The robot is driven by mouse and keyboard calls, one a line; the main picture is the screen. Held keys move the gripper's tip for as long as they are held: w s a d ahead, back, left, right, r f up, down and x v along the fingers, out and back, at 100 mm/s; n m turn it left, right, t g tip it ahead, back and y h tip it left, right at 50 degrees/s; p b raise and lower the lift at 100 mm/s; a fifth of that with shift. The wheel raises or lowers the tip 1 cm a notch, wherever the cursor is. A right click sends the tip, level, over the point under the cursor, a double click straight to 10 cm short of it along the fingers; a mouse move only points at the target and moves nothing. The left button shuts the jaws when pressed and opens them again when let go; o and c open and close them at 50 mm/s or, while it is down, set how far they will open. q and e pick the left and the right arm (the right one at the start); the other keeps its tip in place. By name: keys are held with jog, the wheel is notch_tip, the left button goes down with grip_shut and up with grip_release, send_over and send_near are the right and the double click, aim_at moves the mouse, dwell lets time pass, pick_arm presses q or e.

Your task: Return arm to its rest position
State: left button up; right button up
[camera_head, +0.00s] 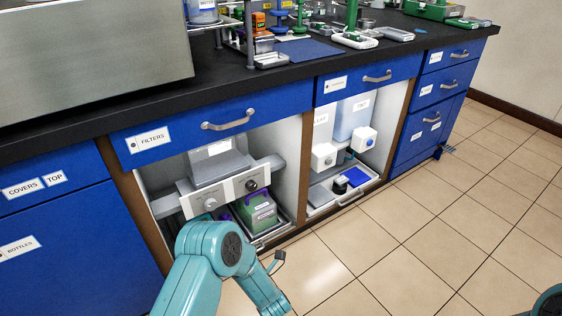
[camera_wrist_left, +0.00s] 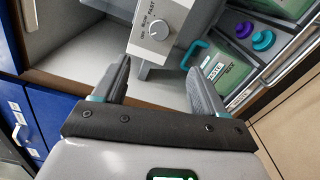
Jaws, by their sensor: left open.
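My left arm (camera_head: 209,250), teal, rises from the bottom of the head view in front of the open cabinet bay and bends down to the right. Its jaws cannot be made out there. In the left wrist view my left gripper (camera_wrist_left: 158,72) is open, its two dark fingers apart with nothing held between them. Beyond the fingers is a grey control panel with a knob (camera_wrist_left: 159,29) marked slow and fast. Part of my right arm (camera_head: 548,302) shows at the bottom right corner of the head view; its gripper is out of view.
The pump unit with its two-knob panel (camera_head: 228,191) sits in the open bay. A green waste container (camera_head: 262,213) is beside it, low down. Blue drawers (camera_head: 210,130) lie under the black bench top. The tiled floor (camera_head: 420,230) is clear to the right.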

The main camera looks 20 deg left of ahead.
pick_arm(q)
notch_tip(320, 180, up, 23)
jog(key=s+a+m+h+p, duration=0.1)
jog(key=a+m+h+p, duration=0.2)
jog(key=p, duration=2.2)
jog(key=s+d+m+g+h+p, duration=0.5)
jog(key=s+d+m+h, duration=0.2)
jog(key=s+m, duration=0.5)
jog(key=s+d+m+g+h+p, duration=0.4)
jog(key=s+d+m+g+h, duration=0.2)
jog(key=s+d+m, duration=0.5)
jog(key=shift+s+d+m+h+p, duration=0.4)
jog(key=shift+s+m+h, duration=0.4)
jog(key=shift+s+m, duration=0.3)
pick_arm(e)
notch_tip(320, 180, up, 34)
jog(key=s+a, duration=0.1)
jog(key=s, duration=0.1)
jog(key=shift+a+n+g, duration=0.2)
jog(key=shift+n+g, duration=0.1)
jog(key=shift+g, duration=0.1)
pick_arm(q)
jog(key=shift+r, duration=0.1)
